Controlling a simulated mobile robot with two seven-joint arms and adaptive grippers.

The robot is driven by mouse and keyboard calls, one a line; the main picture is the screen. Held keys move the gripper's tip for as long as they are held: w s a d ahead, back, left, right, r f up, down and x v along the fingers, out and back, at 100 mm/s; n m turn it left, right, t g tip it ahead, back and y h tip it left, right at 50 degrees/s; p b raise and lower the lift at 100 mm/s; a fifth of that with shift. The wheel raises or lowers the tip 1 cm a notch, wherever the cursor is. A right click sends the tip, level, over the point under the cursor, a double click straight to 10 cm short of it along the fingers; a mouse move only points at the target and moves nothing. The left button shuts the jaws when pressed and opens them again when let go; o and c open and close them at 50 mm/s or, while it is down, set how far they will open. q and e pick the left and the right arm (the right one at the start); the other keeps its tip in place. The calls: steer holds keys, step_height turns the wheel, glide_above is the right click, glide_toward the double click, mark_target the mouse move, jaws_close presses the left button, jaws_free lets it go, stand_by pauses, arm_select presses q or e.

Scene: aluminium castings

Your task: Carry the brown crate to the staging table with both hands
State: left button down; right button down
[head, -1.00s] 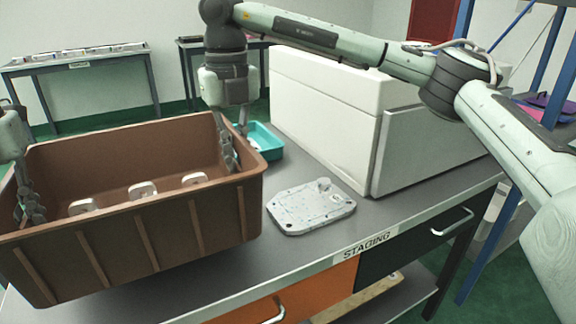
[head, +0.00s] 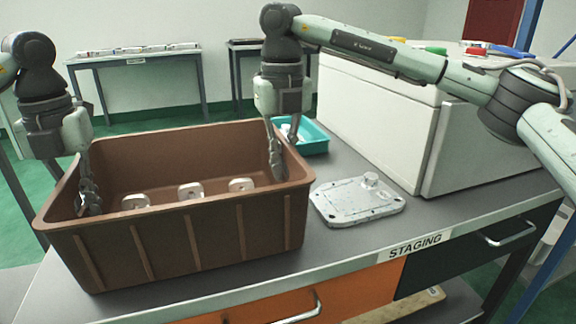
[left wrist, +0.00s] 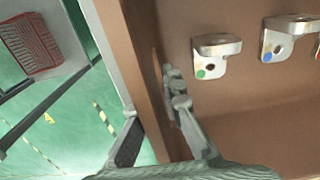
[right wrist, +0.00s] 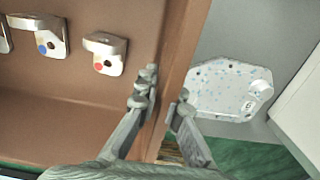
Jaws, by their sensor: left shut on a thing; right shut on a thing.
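The brown crate (head: 190,232) is an open box with ribbed sides, level over the left part of the staging table (head: 345,258). I cannot tell whether its base touches the top. Inside are several pale metal castings (head: 190,191). My left gripper (head: 88,198) is shut on the crate's left wall, one finger inside; the left wrist view shows this wall (left wrist: 148,75) between the fingers. My right gripper (head: 279,160) is shut on the right wall, which also shows between the fingers in the right wrist view (right wrist: 180,60). The outer fingers are mostly hidden in the head view.
A flat grey cast plate (head: 355,203) lies close to the crate's right side. A teal tray (head: 312,138) sits behind it. A large white box (head: 400,125) fills the back right of the table. Two other tables (head: 140,58) stand against the far wall.

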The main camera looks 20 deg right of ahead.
mark_target(72, 173)
arm_select(q)
steer(key=c, duration=1.9)
jaws_free()
steer(key=shift+a, duration=0.15)
arm_select(e)
steer(key=c, duration=1.9)
jaws_free()
steer(key=shift+d, duration=0.1)
arm_select(q)
steer(key=shift+o, duration=1.1)
arm_select(e)
steer(key=shift+o, duration=1.1)
arm_select(q)
step_height(72, 173, up, 12)
steer(key=shift+f, duration=0.1)
arm_select(e)
step_height(72, 173, up, 12)
steer(key=shift+r, duration=0.1)
